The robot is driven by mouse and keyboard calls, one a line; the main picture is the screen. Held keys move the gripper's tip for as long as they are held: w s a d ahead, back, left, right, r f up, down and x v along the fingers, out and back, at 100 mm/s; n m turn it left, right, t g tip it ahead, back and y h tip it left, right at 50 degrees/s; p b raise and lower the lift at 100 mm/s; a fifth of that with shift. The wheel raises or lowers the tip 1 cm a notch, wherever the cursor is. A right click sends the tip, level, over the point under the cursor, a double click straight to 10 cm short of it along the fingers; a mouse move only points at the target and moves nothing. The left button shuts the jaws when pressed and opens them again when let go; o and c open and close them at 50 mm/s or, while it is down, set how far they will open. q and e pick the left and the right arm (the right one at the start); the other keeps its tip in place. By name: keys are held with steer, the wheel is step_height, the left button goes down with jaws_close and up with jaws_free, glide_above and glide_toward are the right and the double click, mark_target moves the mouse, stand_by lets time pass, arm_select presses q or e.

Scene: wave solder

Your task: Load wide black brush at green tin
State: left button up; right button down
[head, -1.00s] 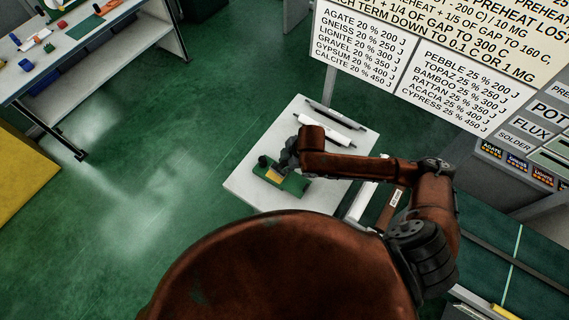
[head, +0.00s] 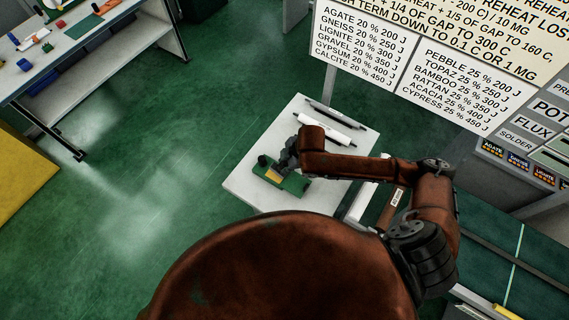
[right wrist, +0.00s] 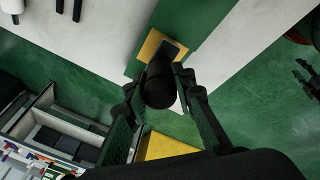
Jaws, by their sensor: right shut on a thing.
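My right gripper (head: 288,158) is over the small white table, low above a green piece with a yellow patch. In the right wrist view its two fingers (right wrist: 158,84) are on either side of a black, round-ended thing (right wrist: 158,88), which looks like the wide black brush's handle. A grey flat part of it shows over the yellow patch (right wrist: 147,47); I cannot tell whether it touches. The green piece (head: 293,184), perhaps the green tin, lies flat on the table and continues in the right wrist view (right wrist: 190,18).
The white table (head: 243,187) also bears a white tool with dark ends (head: 322,127) and a thin dark tool (head: 333,113). Signboards (head: 440,60) rise behind right. A workbench (head: 100,50) stands far left.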

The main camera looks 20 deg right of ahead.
steer(key=shift+f, duration=0.45)
stand_by(0.3)
steer(key=shift+s+f+p, duration=0.15)
steer(key=shift+f+p, duration=0.05)
steer(key=shift+p, duration=0.2)
stand_by(2.2)
steer(key=shift+r, duration=0.1)
step_height(320, 180, up, 7)
steer(key=p, duration=0.8)
steer(key=shift+r+p, duration=0.1)
steer(key=shift+p, duration=0.2)
steer(key=shift+w, duration=0.2)
stand_by(0.3)
